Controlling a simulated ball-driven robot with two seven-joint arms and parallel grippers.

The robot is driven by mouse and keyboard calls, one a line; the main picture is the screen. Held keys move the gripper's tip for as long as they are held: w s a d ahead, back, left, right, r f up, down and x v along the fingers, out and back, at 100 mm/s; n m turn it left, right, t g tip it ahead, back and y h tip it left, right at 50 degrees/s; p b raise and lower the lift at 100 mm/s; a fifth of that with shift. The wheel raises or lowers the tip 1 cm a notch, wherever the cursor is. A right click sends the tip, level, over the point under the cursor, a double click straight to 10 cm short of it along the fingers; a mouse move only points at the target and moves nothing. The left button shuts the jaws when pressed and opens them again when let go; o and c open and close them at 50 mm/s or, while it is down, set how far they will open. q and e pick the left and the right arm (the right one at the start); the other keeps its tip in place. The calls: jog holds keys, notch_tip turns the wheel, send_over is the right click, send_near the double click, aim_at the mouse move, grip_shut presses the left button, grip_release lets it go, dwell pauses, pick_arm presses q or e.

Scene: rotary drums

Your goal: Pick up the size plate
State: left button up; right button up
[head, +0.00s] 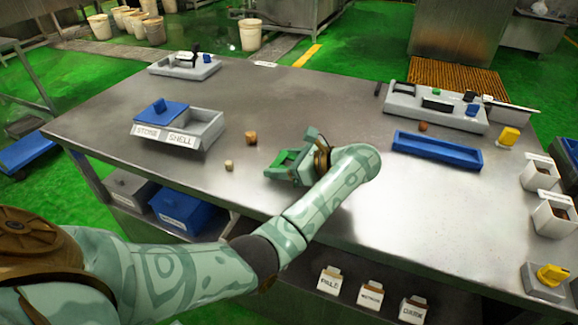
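My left gripper (290,160) is low over the middle of the steel table, with its arm reaching in from the lower left. A bright green flat piece (285,159) shows at its fingers. It may be the size plate, but I cannot tell whether it is held or lies under the fingers. The wrist hides part of this spot, and I cannot tell how far the fingers are open. My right gripper is not in view.
A grey two-part bin (203,128) labelled STONE and SHELL stands left, a blue piece (160,112) over one part. Small brown (251,137) and pale (229,165) lumps lie nearby. A blue tray (437,150) and grey rack (400,104) stand right. The table's centre back is clear.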

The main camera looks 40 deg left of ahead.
pick_arm(q)
jog(key=c, duration=0.3)
